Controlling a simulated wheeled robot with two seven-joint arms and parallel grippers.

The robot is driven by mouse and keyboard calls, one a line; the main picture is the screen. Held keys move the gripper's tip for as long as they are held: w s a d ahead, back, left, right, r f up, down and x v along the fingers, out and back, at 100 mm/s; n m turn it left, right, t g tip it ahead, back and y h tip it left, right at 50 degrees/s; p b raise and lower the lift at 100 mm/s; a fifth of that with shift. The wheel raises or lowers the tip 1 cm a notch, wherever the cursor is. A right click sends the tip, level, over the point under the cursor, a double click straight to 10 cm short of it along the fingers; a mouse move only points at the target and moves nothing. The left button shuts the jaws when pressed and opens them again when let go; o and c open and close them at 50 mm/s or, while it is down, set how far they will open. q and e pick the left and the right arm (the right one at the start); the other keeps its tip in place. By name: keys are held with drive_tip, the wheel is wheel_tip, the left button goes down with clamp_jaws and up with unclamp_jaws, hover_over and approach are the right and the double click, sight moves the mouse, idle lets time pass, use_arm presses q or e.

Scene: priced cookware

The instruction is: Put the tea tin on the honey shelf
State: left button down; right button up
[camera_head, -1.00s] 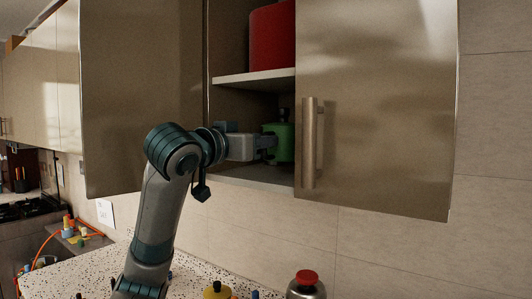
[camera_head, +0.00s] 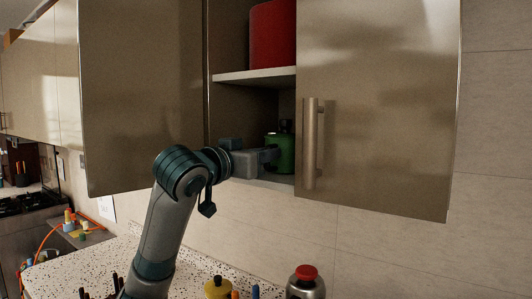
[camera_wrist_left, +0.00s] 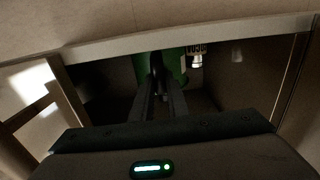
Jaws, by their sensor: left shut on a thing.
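A green tin (camera_head: 287,153) with a dark top is inside the open wall cabinet, in its lower compartment; I take it for the tea tin. It also shows in the left wrist view (camera_wrist_left: 142,66), partly hidden by the fingers. My left gripper (camera_head: 270,154) is shut on it and reaches in from the left. The tin is upright, low over the lower shelf (camera_head: 262,183); I cannot tell whether it touches. A small jar with a pale metallic lid (camera_wrist_left: 197,55) shows beside the tin in the wrist view; its contents cannot be told. My right gripper is not in view.
A red canister (camera_head: 273,36) stands on the upper shelf (camera_head: 250,76). The left cabinet door (camera_head: 140,90) and right door panel (camera_head: 390,110) flank the narrow opening. A red-capped container (camera_head: 306,285) and a yellow-topped one (camera_head: 217,289) stand on the speckled counter below.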

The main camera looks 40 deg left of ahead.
use_arm(q)
drive_tip(key=shift+f, duration=0.1)
idle(0.3)
drive_tip(key=c, duration=1.7)
unclamp_jaws()
drive_tip(key=shift+s+d+b, duration=0.1)
drive_tip(key=shift+s+b, duration=0.25)
drive_tip(key=shift+s, duration=0.25)
drive_tip(key=s+b, duration=0.1)
drive_tip(key=s, duration=0.2)
drive_tip(key=s+b, duration=0.1)
drive_tip(key=s, duration=0.3)
drive_tip(key=s+d+b, duration=0.1)
drive_tip(key=s, duration=0.3)
drive_tip(key=shift+d, duration=0.1)
drive_tip(key=shift+w, duration=0.1)
